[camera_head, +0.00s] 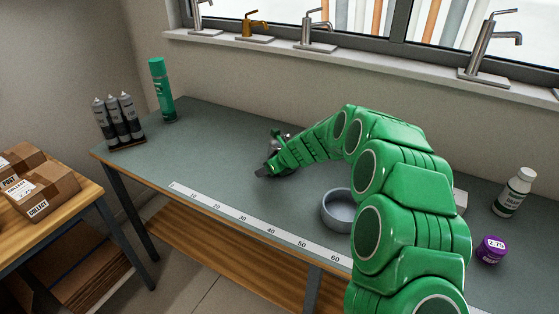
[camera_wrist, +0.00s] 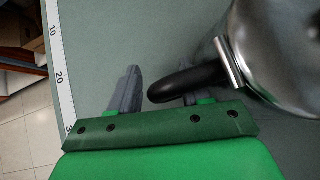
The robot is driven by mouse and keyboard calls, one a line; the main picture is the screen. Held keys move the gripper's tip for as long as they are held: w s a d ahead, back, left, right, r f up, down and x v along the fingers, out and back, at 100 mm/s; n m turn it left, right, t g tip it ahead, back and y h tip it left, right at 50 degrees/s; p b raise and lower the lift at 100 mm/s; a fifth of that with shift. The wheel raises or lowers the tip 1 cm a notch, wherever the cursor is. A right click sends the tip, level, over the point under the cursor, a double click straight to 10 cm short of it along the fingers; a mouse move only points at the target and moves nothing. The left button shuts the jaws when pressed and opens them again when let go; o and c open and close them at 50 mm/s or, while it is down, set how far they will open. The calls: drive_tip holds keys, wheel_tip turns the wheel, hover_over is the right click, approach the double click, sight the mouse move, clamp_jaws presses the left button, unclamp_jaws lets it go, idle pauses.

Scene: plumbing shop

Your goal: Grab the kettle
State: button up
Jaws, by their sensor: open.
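The kettle (camera_wrist: 275,50) is a shiny steel body with a black handle (camera_wrist: 190,84), at the upper right of the wrist view. Its handle points left, toward my gripper (camera_wrist: 160,88). My gripper is open; the handle's tip lies between the two grey fingers in the picture and covers much of the right finger. I cannot tell whether they touch. In the head view my gripper (camera_head: 267,171) is low over the bench, and my green arm hides most of the area behind it. A small shiny piece behind the arm may be the kettle.
The grey bench (camera_head: 225,150) has a ruler strip (camera_head: 250,222) along its front edge. A grey bowl (camera_head: 340,213) stands close to my arm. Cartridges (camera_head: 120,122), a green spray can (camera_head: 161,92), a white bottle (camera_head: 513,192) and a purple tub (camera_head: 490,250) stand farther off.

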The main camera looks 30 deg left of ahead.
clamp_jaws()
drive_tip(key=shift+r, duration=0.1)
idle(0.7)
drive_tip(key=shift+r, duration=1.55)
drive_tip(key=s+d+r, duration=0.9)
drive_tip(key=s, duration=0.1)
drive_tip(key=shift+r, duration=0.35)
